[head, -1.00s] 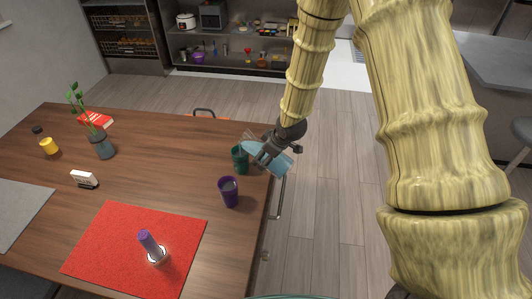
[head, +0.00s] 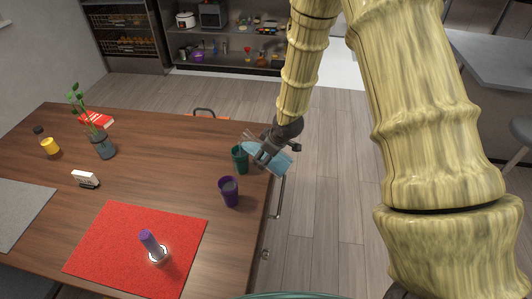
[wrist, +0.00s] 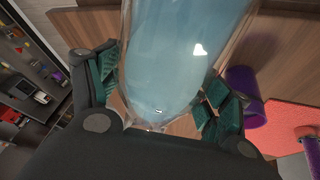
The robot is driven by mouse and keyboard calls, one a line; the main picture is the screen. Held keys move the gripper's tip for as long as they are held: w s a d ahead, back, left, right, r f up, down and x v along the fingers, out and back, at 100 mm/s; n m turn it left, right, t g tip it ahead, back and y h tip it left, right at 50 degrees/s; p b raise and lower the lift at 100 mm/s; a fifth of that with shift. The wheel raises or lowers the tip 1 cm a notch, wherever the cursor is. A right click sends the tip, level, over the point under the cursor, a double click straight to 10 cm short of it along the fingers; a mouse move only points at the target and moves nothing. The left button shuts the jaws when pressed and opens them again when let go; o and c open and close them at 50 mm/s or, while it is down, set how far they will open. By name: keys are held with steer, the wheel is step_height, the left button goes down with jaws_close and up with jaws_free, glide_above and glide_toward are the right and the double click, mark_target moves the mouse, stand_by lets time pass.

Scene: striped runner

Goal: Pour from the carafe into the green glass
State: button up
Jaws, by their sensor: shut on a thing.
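The carafe (head: 272,157) is clear with pale blue liquid in it. My gripper (head: 266,150) is shut on it and holds it tilted at the table's right edge, its mouth end toward the upper left, by the green glass. In the wrist view the carafe (wrist: 185,50) lies between both finger pads of my gripper (wrist: 158,100). The green glass (head: 239,160) stands upright on the table, just left of the carafe. I cannot tell whether liquid is flowing or how full the glass is.
A purple cup (head: 229,192) stands close in front of the green glass. A red mat (head: 110,245) bears a purple-topped item (head: 151,245).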

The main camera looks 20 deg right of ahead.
steer(key=shift+r+g+h+p, duration=0.3)
steer(key=shift+r+g+p, duration=0.1)
steer(key=shift+p, duration=0.95)
stand_by(3.2)
steer(key=shift+f, duration=0.15)
stand_by(0.5)
